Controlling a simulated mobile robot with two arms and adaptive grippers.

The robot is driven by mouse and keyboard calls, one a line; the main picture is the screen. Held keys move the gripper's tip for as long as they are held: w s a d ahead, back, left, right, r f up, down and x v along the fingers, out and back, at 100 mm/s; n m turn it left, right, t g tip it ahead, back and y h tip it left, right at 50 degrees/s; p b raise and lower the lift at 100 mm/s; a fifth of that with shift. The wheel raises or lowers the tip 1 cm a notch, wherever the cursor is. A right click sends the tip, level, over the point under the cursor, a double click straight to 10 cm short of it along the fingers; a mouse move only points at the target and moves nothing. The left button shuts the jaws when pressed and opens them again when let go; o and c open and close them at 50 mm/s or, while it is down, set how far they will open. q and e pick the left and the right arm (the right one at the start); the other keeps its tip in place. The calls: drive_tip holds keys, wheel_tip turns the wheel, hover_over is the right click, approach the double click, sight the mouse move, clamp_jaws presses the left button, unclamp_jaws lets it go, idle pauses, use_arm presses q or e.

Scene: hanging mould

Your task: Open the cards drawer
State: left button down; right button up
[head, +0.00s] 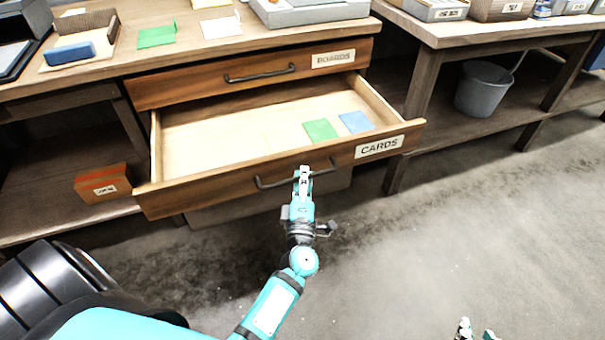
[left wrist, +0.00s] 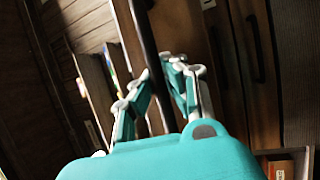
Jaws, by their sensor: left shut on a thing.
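The cards drawer (head: 160,203) is pulled well out from under the worktop, and its tray shows. A green card (head: 320,130) and a blue card (head: 356,122) lie inside at the right. Its front bears a CARDS label (head: 379,147) and a dark bar handle (head: 268,184). My left gripper (head: 303,173) is shut on the middle of this handle. In the left wrist view the dark handle bar (left wrist: 148,50) runs between the fingers (left wrist: 157,90). My right gripper (head: 476,331) is at the bottom edge, its fingers apart and empty, partly cut off.
The boards drawer (head: 190,88) above is shut. The worktop (head: 230,43) carries coloured cards, a blue block (head: 69,54) and boxes. An orange box (head: 103,187) sits on the low left shelf. A grey bucket (head: 482,90) stands under the right table. The floor in front is clear.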

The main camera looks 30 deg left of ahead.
use_arm(q)
drive_tip(key=shift+r, duration=0.1)
drive_tip(key=c, duration=1.6)
unclamp_jaws()
drive_tip(key=shift+s, duration=0.1)
drive_tip(key=v, duration=1.2)
